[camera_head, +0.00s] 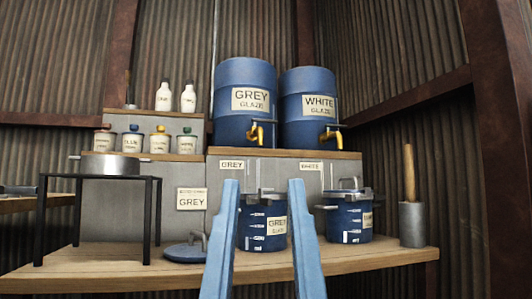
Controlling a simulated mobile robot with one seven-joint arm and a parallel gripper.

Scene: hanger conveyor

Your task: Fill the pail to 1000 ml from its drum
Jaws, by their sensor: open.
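My gripper (264,190) is open and empty. Its two blue fingers point up at the grey-glaze pail (253,231) and overlap its sides in the picture. This pail is blue, with white level marks and a GREY GLAZE label; I cannot see its liquid level. A blue lid (184,251) with a handle lies on the bench to its left. The blue GREY GLAZE drum (245,75) stands on the shelf above, with a brass tap (255,133). The WHITE GLAZE drum (308,82) with its tap (331,135) stands to its right. A second blue pail (346,222) with a lid on stands below it.
A grey cylinder (411,226) with a wooden handle stands at the right. A black stand (100,181) holds a metal pan (110,164) at the left. Small jars (132,144) and white bottles (163,97) fill stepped shelves. A GREY sign (192,200) hangs behind the loose lid.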

